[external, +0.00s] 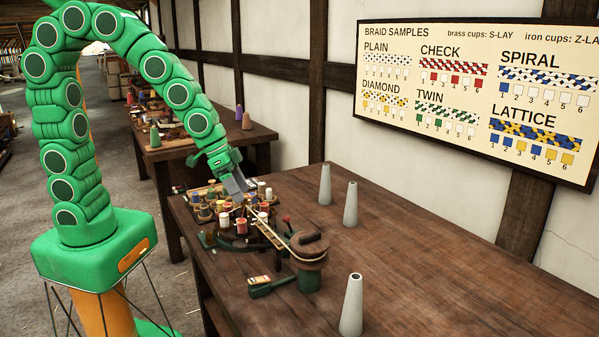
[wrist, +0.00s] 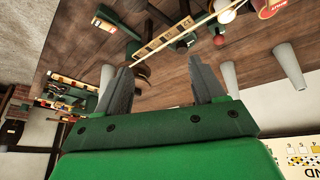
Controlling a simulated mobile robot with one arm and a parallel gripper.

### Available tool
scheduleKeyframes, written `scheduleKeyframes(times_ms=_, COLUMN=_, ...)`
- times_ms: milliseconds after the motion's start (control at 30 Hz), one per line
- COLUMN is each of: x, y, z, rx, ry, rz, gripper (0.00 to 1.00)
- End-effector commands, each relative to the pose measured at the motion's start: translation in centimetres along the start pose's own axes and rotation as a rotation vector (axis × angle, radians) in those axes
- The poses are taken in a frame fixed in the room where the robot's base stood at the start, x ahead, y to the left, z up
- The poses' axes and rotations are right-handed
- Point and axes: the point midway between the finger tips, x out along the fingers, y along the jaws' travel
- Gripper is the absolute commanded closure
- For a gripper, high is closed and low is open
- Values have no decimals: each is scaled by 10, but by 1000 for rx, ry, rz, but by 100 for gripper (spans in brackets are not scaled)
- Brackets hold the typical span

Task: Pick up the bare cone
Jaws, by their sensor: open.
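Three tall grey cones with no thread on them stand upright on the brown table. Two are near the wall, a left cone (external: 325,185) and a right cone (external: 351,204); the third, the front cone (external: 351,306), is near the picture's bottom edge. The pictures do not show which one is meant. My gripper (external: 243,192) is over the bobbin cluster, left of all three cones. In the wrist view my gripper (wrist: 162,70) has its fingers wide apart with nothing held. Grey cones show there at right (wrist: 290,66), right of the fingers (wrist: 229,78) and behind the left finger (wrist: 106,76).
Several bobbins (external: 241,226) crowd the table beneath my gripper. A braiding device with a dark round head (external: 309,243) stands between them and the front cone. A sample board (external: 480,95) hangs on the wall. The table's right part (external: 440,260) is clear.

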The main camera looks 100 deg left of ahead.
Motion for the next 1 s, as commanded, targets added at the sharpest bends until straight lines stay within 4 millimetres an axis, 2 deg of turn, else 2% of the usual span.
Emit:
scheduleKeyframes(times_ms=33, x=12, y=-9, z=-11, rx=-17, ry=24, rz=-7, gripper=31)
scheduleKeyframes(times_ms=200, x=43, y=-40, z=-52, rx=-70, ry=141, rz=-36, gripper=31)
scheduleKeyframes(times_ms=367, x=70, y=-76, z=-87, rx=-118, ry=253, rz=-73, gripper=31)
scheduleKeyframes(times_ms=500, x=91, y=-112, z=-113, rx=-158, ry=349, rz=-114, gripper=31)
scheduleKeyframes(times_ms=800, x=128, y=-200, z=-150, rx=-238, ry=544, rz=-231, gripper=31)
scheduleKeyframes(times_ms=1000, x=148, y=-264, z=-159, rx=-280, ry=667, rz=-330, gripper=31)
